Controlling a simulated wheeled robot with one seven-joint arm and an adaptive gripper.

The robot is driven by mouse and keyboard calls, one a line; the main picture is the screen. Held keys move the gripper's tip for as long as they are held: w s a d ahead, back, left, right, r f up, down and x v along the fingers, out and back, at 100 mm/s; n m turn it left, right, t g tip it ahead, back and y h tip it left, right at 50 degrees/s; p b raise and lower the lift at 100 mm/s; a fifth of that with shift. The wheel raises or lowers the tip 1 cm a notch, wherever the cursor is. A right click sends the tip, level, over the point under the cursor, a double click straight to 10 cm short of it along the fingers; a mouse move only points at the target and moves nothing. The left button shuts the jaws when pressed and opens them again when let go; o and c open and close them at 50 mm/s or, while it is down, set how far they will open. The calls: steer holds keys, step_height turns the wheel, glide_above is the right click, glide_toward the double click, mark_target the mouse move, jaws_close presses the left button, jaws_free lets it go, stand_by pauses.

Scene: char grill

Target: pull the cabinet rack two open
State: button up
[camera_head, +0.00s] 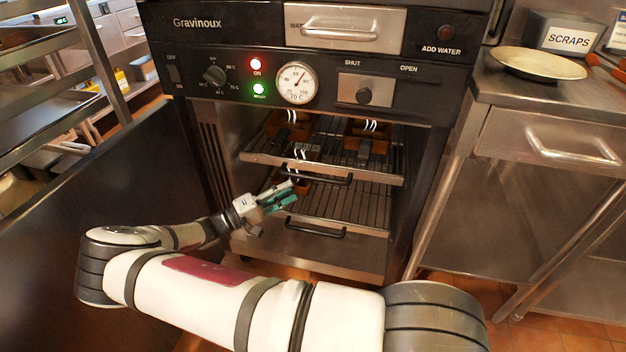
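The black heated cabinet (205,140) stands in front of me with its inside exposed. An upper wire rack (375,176) carries several brown containers and has a black front handle (318,178). A lower wire rack (350,212) has its own black front handle (316,230). Which one is rack two is not marked. My gripper (293,193), with teal finger pads, is at the left of the cabinet opening, between the two handles in the picture. Its fingertips look apart, with nothing visible between them. I see no clear contact with either handle.
The large dark panel (80,215) fills the left side. A steel counter (525,95) with a plate (538,64) and a SCRAPS box (565,38) stands at the right. Tiled floor (500,295) shows below it.

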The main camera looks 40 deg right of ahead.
mark_target(314, 178)
steer(key=d, duration=0.3)
steer(key=s+d+r+b, duration=0.1)
steer(key=d, duration=0.5)
steer(key=shift+s+d+r, duration=0.15)
jaws_close()
